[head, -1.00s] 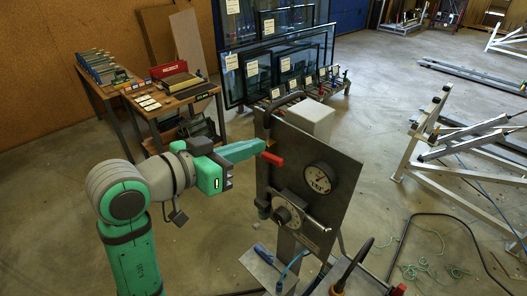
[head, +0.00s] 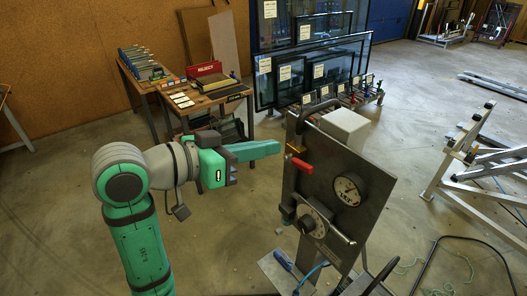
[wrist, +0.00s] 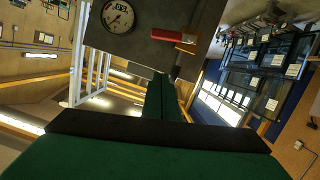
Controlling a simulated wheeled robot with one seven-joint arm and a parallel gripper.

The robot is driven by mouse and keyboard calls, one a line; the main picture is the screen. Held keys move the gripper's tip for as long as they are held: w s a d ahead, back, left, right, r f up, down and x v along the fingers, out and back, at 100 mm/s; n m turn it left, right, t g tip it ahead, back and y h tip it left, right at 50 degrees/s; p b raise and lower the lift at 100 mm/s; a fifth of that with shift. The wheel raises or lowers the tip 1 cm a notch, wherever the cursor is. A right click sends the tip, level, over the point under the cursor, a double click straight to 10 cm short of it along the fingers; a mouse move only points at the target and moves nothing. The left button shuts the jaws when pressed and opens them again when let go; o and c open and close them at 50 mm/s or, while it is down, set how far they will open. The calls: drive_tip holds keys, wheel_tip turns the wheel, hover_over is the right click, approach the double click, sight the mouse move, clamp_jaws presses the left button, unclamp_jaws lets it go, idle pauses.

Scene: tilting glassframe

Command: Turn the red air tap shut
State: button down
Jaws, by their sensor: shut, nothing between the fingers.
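The red tap handle (head: 302,166) sits on the front of an upright dark metal panel (head: 375,178), left of a round white gauge (head: 348,190). In the head view it slopes down to the right. It also shows in the wrist view as a red bar (wrist: 174,35) ahead of the fingers, beside the gauge (wrist: 118,16). My gripper (head: 279,147) is shut and empty, its green fingers pointing at the panel. The fingertips are just left of and slightly above the handle in the head view, with a small gap visible. The wrist view shows the fingertips (wrist: 160,82) apart from the handle.
A white box (head: 346,126) and framed glass racks stand behind. A workbench (head: 205,97) is at the back left. Floor between the bench and panel is clear.

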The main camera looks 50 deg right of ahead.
hover_over(292, 159)
drive_tip(key=s+a, duration=0.1)
drive_tip(key=a, duration=0.1)
wheel_tip(292, 159, down, 2)
drive_tip(key=shift+s+a+f, duration=0.1)
drive_tip(key=shift+s+f, duration=0.05)
drive_tip(key=shift+f, duration=0.45)
drive_tip(key=shift+s+a+f, duration=0.1)
drive_tip(key=shift+a+f, duration=0.05)
drive_tip(key=shift+f, duration=0.5)
drive_tip(key=shift+s+a+f, duration=0.1)
drive_tip(key=shift+s+f, duration=0.05)
drive_tip(key=shift+f, duration=0.45)
